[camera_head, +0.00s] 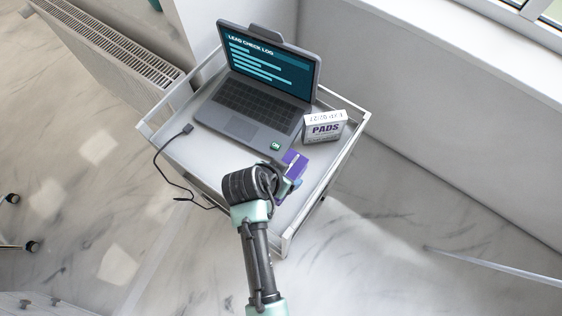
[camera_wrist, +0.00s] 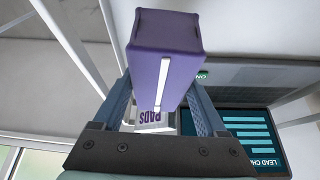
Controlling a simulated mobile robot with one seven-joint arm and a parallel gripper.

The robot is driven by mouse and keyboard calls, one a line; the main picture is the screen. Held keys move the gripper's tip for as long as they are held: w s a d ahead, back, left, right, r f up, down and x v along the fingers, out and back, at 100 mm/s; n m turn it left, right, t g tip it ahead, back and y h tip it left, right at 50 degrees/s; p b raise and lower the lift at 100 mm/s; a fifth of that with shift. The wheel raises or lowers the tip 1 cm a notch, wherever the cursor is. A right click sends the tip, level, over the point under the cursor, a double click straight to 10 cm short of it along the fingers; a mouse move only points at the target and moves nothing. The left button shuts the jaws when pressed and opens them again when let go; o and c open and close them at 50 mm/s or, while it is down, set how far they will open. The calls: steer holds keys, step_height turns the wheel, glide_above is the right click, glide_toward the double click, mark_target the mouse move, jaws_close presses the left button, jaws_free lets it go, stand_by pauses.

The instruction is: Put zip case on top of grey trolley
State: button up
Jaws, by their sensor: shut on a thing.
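The zip case is a purple box with a pale stripe; in the head view the zip case (camera_head: 295,163) shows just beyond my gripper (camera_head: 284,180), at the front right of the grey trolley. In the wrist view the zip case (camera_wrist: 167,50) is between the two fingers of my gripper (camera_wrist: 166,100), which is shut on it. The grey trolley (camera_head: 176,158) has a light top with a raised rim. The case is over the trolley top; I cannot tell whether it touches the surface. My wrist hides part of the trolley's front.
An open laptop (camera_head: 245,113) takes up the back left of the trolley top. A white PADS box (camera_head: 324,127) stands right of it. A black cable (camera_head: 165,168) hangs over the left edge. A radiator (camera_head: 110,45) and wall are behind. The front right top has some free room.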

steer(key=shift+w+f, duration=0.1)
steer(key=shift+f, duration=2.55)
steer(key=shift+f, duration=0.1)
